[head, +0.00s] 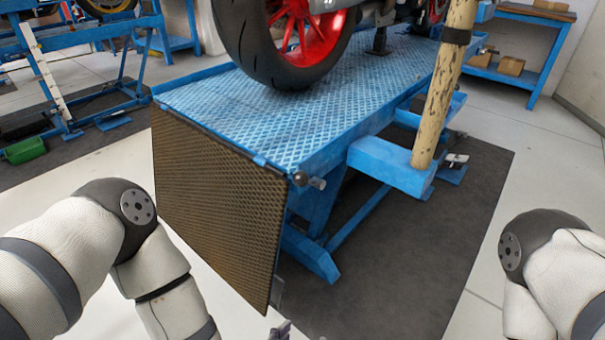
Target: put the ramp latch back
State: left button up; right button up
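The ramp (215,205) is a brown mesh panel that hangs steeply down from the near end of the blue lift table (330,120). A dark round knob with a short grey pin (309,181) sits at the table's near right corner, beside the ramp's top edge. It looks like the ramp latch; whether it is engaged cannot be told. My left arm drops out at the bottom left. A small dark tip (281,331) at the bottom edge may be part of my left gripper; its opening is hidden. My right gripper is out of view below the right edge.
A motorcycle wheel (282,40) with red spokes stands on the table. A worn yellowish post (444,85) rises from a blue side bracket (388,165). A dark mat (440,240) lies under the table. Pale floor is clear at the right.

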pick_arm(q)
jog(key=w+d+r+t+y+b, duration=0.1)
jog(key=w+d+r+t, duration=0.25)
jog(key=w, duration=0.45)
jog(key=n+t+y+b, duration=0.1)
jog(key=n+t+y, duration=0.3)
jog(key=t+y, duration=0.15)
send_near(301, 184)
jog(key=shift+y, duration=0.35)
jog(key=w, duration=0.3)
jog(key=w+a+b, duration=0.1)
jog(key=w, duration=0.6)
jog(key=shift+a+r+b, duration=0.15)
jog(key=shift+a+b, duration=0.05)
jog(key=shift+b, duration=0.2)
jog(key=shift+w, duration=0.1)
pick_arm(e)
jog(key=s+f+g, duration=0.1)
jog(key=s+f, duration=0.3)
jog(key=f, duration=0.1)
pick_arm(q)
jog(key=shift+c, duration=0.6)
